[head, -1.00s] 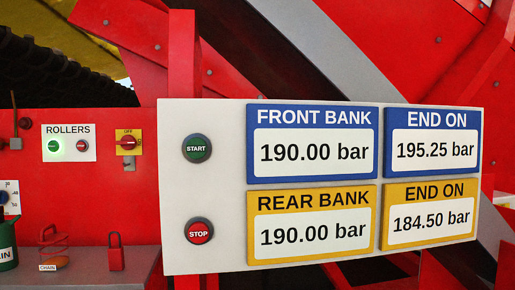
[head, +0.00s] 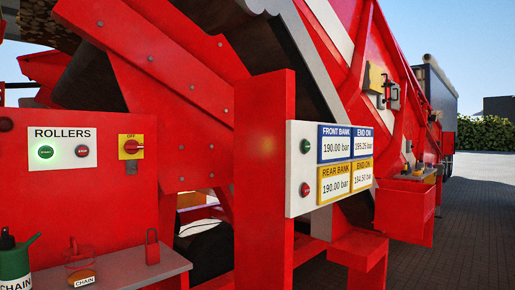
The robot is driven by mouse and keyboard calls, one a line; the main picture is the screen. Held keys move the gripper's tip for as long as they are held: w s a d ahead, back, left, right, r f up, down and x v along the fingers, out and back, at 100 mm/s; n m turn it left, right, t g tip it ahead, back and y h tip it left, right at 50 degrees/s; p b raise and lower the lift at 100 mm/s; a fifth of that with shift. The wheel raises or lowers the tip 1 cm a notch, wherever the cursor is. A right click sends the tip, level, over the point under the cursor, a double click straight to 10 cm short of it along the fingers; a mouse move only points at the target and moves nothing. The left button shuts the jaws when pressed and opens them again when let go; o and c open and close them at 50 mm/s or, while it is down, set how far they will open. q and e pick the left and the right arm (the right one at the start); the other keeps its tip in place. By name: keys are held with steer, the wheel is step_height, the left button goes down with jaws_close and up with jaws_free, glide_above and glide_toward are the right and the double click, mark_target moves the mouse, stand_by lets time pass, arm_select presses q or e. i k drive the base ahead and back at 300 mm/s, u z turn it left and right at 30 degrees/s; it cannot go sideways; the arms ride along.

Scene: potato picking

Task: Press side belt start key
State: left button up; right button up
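A white panel (head: 297,207) is fixed on a red post (head: 263,185) right of centre. It carries a green start button (head: 306,146) above a red stop button (head: 305,190), with pressure plates to their right. The green button's lettering is too small to read now. At left, a rollers panel (head: 64,163) has a green button (head: 46,152), which looks lit, and a red button (head: 83,150). No label naming a side belt is readable. Neither of my grippers is in view.
A yellow switch (head: 131,147) is beside the rollers panel. A grey shelf (head: 112,268) below holds a green can (head: 14,266), a chain container (head: 80,265) and a red padlock (head: 152,248). Paved ground (head: 470,220) is open at right.

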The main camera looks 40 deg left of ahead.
mark_target(307, 145)
steer(key=z, duration=0.05)
steer(key=k, duration=0.2)
steer(key=u, duration=1.05)
steer(key=i, duration=1.65)
steer(key=k, duration=0.5)
steer(key=z, duration=2.35)
steer(key=i, duration=0.8)
steer(key=u, duration=0.05)
